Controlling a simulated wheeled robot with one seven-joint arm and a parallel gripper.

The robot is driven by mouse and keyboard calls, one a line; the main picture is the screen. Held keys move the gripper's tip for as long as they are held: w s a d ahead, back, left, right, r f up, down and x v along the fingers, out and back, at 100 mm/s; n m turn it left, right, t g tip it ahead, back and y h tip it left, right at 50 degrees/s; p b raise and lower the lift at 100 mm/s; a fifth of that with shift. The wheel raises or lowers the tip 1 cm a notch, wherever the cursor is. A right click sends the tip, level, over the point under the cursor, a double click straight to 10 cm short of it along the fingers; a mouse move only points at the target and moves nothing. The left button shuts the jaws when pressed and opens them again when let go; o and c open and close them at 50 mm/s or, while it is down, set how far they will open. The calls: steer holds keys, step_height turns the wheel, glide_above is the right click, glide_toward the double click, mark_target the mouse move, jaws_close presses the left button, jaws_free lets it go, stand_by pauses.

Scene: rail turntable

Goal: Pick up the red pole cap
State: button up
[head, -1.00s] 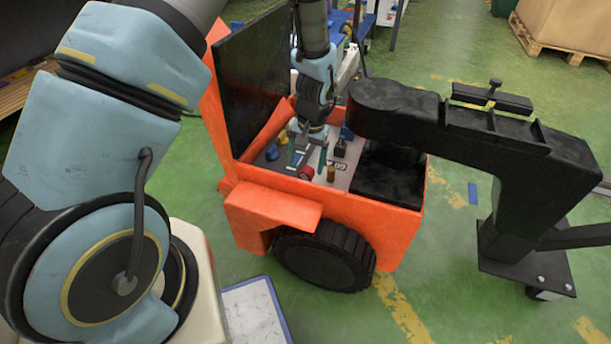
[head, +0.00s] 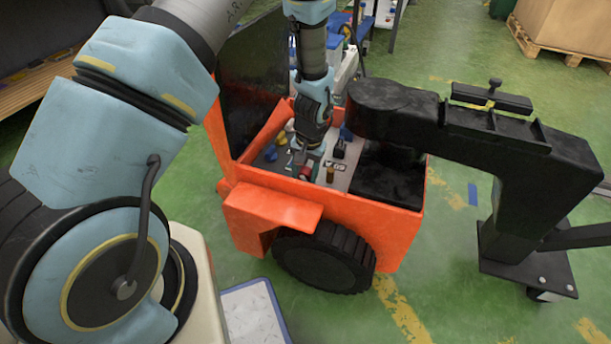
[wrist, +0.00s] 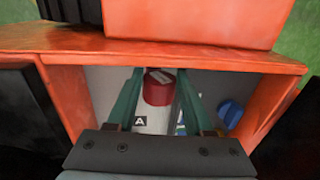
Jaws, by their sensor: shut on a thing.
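The red pole cap (head: 305,173) is a short red cylinder on the grey panel inside the open orange cart. It also shows in the wrist view (wrist: 158,90), with a pale top, between my two green fingers. My gripper (head: 304,165) reaches down into the cart from above and is shut on the cap. In the wrist view my gripper (wrist: 159,73) has one finger on each side of the cap. The panel behind the cap carries a label "A" (wrist: 140,121). I cannot tell whether the cap is clear of the panel.
A blue knob (head: 271,153), a brass post (head: 331,174) and a black post (head: 340,149) stand close by on the panel. The orange cart (head: 390,225) walls surround the gripper. A black arm-like stand (head: 520,160) stands at the right. Green floor is open in front.

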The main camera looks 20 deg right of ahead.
mark_target(304, 174)
jaws_close()
step_height(304, 174, up, 10)
steer(key=shift+p, duration=0.8)
